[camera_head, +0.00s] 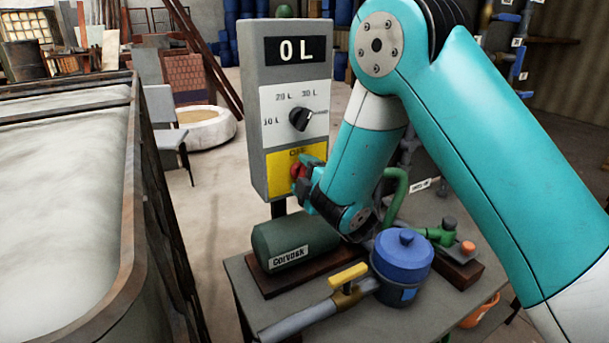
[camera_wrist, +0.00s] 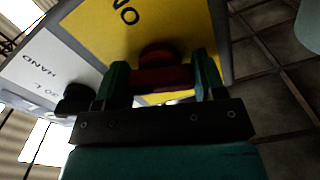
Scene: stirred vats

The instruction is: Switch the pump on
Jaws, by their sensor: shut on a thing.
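The grey control box (camera_head: 258,70) stands on a post behind the bench. Its display (camera_head: 297,51) reads 0 L. A black dial (camera_head: 301,119) sits among volume marks on the white plate; it also shows in the wrist view (camera_wrist: 75,98). Below is a yellow plate (camera_head: 283,178) with a red switch handle (camera_head: 297,171). My gripper (camera_head: 305,177) is at this plate. In the wrist view my gripper (camera_wrist: 162,82) is shut on the red switch handle (camera_wrist: 160,76), one finger on each side. Lettering that seems to read ON is beside it on the yellow plate (camera_wrist: 115,25).
The bench (camera_head: 400,323) carries a green pump body (camera_head: 290,238), a blue-lidded pot (camera_head: 402,255), a yellow-handled valve (camera_head: 348,275) and a green fitting (camera_head: 440,234). A large vat (camera_head: 139,190) stands at left. A chair (camera_head: 165,115) stands behind.

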